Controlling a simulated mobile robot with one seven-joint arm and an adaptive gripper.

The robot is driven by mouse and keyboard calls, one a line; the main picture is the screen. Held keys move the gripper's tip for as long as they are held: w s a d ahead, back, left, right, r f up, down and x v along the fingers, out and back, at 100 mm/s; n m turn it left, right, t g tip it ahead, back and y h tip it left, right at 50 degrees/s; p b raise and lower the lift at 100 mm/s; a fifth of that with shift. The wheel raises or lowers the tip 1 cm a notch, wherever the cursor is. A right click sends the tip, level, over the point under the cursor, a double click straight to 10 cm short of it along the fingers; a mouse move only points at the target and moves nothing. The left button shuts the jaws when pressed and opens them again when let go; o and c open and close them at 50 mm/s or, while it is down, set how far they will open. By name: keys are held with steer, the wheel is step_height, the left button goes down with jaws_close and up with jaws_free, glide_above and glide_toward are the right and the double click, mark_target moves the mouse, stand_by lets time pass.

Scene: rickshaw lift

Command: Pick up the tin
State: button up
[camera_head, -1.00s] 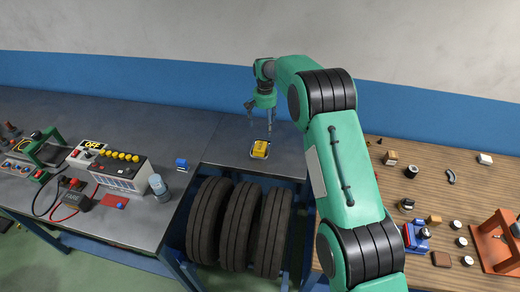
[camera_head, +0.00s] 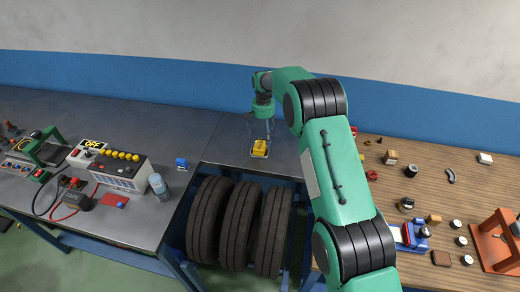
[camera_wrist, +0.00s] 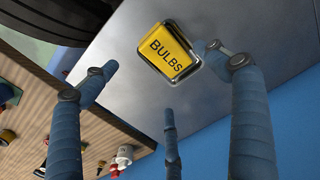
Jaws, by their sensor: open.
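The tin is a small yellow box on a clear or metal tray-like rim, marked BULBS. It sits on the grey metal bench (camera_head: 225,143) near its front edge, in the head view (camera_head: 259,148) and at the top middle of the wrist view (camera_wrist: 168,52). My gripper (camera_head: 260,128) is open and empty just above and behind the tin. In the wrist view its blue fingers (camera_wrist: 163,72) are spread, with the tin beyond and between the two outer tips. No finger visibly touches it; the exact gap cannot be told.
Several black tyres (camera_head: 238,225) stand below the bench's front edge. A wooden bench (camera_head: 450,200) with small parts lies right. The metal around the tin is clear.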

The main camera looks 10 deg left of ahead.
mark_target(262, 146)
steer(key=shift+f, duration=1.85)
steer(key=shift+f, duration=0.1)
steer(key=shift+a+f, duration=0.1)
steer(key=shift+f, duration=2.45)
steer(key=c, duration=1.8)
steer(key=shift+c, duration=0.2)
steer(key=shift+r, duration=0.1)
